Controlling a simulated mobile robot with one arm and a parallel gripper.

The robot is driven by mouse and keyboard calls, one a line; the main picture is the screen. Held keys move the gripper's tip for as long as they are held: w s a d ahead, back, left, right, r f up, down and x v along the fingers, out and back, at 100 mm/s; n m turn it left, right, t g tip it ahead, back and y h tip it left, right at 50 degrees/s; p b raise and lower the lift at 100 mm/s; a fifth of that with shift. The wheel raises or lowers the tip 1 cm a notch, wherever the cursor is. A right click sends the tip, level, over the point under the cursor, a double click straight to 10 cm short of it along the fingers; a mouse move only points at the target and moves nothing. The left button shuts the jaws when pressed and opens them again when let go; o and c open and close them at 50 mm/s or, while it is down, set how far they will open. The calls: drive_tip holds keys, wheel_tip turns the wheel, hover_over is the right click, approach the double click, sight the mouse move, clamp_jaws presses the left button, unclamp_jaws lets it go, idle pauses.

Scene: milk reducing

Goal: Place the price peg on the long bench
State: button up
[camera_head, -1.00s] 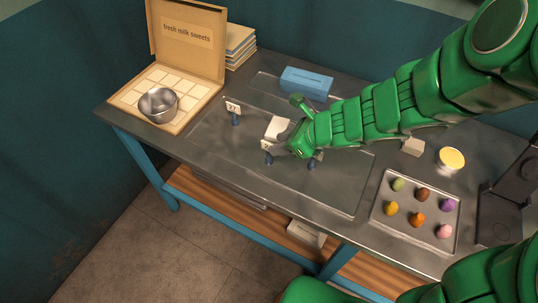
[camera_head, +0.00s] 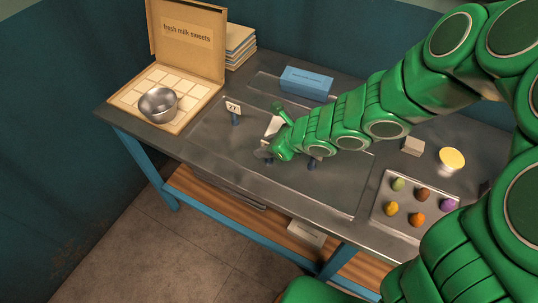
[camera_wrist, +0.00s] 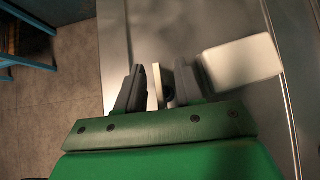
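The long bench (camera_head: 225,170) has a dark grey top and blue legs. One price peg (camera_head: 235,113), a white card marked 27 on a dark blue stem, stands upright on it. My gripper (camera_head: 267,153) is low over the bench's middle, right of that peg. In the wrist view, my gripper (camera_wrist: 159,88) has its fingers apart around another price peg (camera_wrist: 155,86), whose pale card shows edge-on with a dark part beside it. Gaps show beside the peg; its foot is hidden. A dark blue stem (camera_head: 312,163) shows under my arm.
A white block (camera_wrist: 243,62) is close right of my fingers. A sweets box (camera_head: 187,35) with a metal bowl (camera_head: 158,104) stands left. A blue box (camera_head: 307,82) is behind; a tray of coloured sweets (camera_head: 436,238) is right. The bench's front middle is clear.

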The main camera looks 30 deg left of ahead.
drive_tip(key=shift+a+f, duration=0.25)
drive_tip(key=shift+f, duration=0.05)
clamp_jaws()
drive_tip(key=shift+r, duration=0.2)
drive_tip(key=shift+r, duration=4.85)
